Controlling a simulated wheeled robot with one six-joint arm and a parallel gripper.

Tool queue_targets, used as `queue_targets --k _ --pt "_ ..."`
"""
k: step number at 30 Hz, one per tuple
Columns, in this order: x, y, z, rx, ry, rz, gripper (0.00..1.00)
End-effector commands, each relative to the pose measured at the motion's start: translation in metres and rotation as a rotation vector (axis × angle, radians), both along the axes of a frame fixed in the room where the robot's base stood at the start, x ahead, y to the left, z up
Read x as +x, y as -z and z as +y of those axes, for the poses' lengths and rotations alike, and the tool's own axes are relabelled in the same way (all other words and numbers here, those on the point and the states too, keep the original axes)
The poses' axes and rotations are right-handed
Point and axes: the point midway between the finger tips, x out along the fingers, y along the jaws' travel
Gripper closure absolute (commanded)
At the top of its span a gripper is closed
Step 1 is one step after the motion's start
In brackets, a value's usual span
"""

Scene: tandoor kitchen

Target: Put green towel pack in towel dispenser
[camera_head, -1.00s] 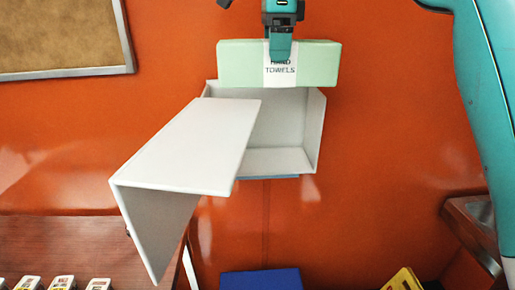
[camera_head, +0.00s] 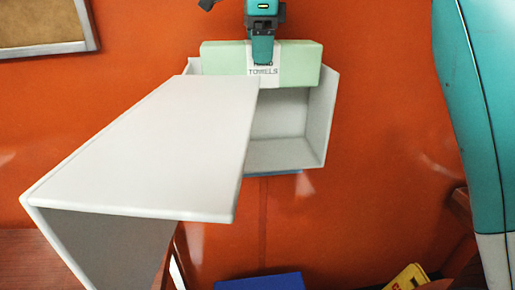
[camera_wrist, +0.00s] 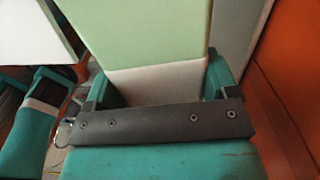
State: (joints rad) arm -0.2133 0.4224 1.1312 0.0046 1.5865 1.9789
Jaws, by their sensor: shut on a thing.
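The green towel pack (camera_head: 302,63) is a pale green block with a white band lettered "TOWELS". My gripper (camera_head: 262,50) is shut on it around the white band. In the wrist view the pack (camera_wrist: 145,30) fills the upper middle, between the two teal fingers of my gripper (camera_wrist: 160,88). The towel dispenser (camera_head: 322,115) is a white box on the orange wall, with its cover (camera_head: 150,145) swung open toward me at the left. The pack is at the top of the dispenser's opening and hides its upper edge. I cannot tell how far inside it is.
A framed cork board (camera_head: 40,22) hangs at the upper left. A blue object (camera_head: 260,282) and a yellow one (camera_head: 408,277) are at the bottom. The open cover takes up the left side. The wall right of the dispenser is clear.

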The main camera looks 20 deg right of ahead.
Motion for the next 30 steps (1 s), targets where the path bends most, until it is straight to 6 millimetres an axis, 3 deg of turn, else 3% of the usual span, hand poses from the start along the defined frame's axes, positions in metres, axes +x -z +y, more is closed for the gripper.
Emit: queue_targets --k 13,30 --pt "-0.001 0.116 0.002 -0.002 -0.003 0.006 0.53" --pt "-0.001 0.184 0.002 -0.001 -0.003 0.001 0.53"
